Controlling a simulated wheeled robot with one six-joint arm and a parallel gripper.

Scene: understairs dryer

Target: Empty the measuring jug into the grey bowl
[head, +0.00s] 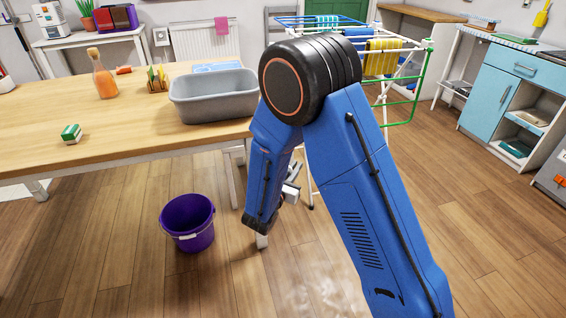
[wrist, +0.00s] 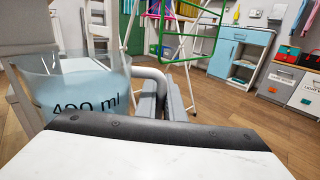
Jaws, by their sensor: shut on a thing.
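The measuring jug (wrist: 75,90) is at the left of the wrist view. It is clear, marked "400 ml", with a pale blue tint inside that looks like liquid. It looks roughly upright. My gripper (wrist: 168,103) is shut on its grey handle (wrist: 150,73). In the head view my gripper (head: 290,188) shows only partly behind my blue arm, low beside the table's right end, and the jug is hidden there. The grey bowl (head: 215,109), a rectangular tub, stands on the table's right end, up and left of my gripper. Its inside floor is mostly hidden.
A purple bucket (head: 188,226) stands on the floor. A drying rack (head: 408,75) stands behind my arm. The floor at front left is clear.

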